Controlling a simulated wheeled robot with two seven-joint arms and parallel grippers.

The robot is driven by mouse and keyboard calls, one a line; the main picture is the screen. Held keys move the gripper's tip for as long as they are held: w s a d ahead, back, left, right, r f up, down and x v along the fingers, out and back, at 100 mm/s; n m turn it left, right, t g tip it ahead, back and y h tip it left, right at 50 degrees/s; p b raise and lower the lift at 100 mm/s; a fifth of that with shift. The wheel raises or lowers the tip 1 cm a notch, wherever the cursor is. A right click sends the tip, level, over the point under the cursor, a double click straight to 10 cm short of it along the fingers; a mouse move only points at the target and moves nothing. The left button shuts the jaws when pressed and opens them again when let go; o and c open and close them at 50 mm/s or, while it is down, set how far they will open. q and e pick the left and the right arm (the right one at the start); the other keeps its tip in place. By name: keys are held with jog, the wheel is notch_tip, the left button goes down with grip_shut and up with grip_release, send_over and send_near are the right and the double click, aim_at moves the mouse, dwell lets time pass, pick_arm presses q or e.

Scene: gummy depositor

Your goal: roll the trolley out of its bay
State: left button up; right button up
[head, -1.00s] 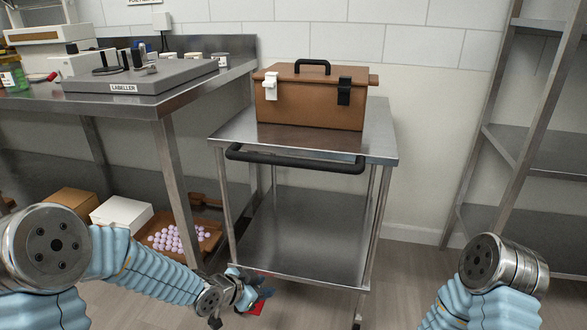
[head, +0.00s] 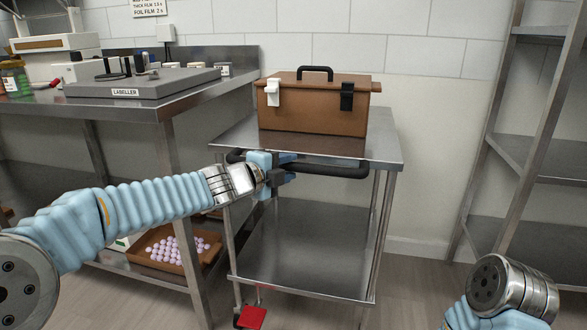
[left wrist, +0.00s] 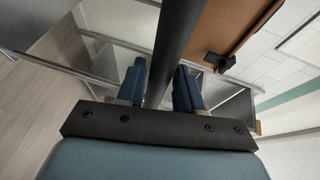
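The steel trolley (head: 300,245) stands against the wall beside the workbench, with two shelves and a black push handle (head: 335,170) along its front top edge. My left gripper (head: 275,172) is at the left part of this handle. In the left wrist view the black bar (left wrist: 172,45) runs between the two blue fingers (left wrist: 160,88). The fingers look apart, with a narrow gap beside the bar, so I see no firm grip. A red pedal (head: 253,317) shows low at the trolley's front left. My right gripper is outside the frames; only part of my right arm shows.
A brown case (head: 313,112) with a black handle sits on the trolley top. The workbench (head: 170,108) with the labeller (head: 145,85) is close on the left, above a tray of pale sweets (head: 140,258). A shelf rack (head: 525,150) stands right, with bare floor between.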

pick_arm(q)
jog(key=shift+x, duration=1.5)
grip_shut()
jog(key=shift+f, duration=0.1)
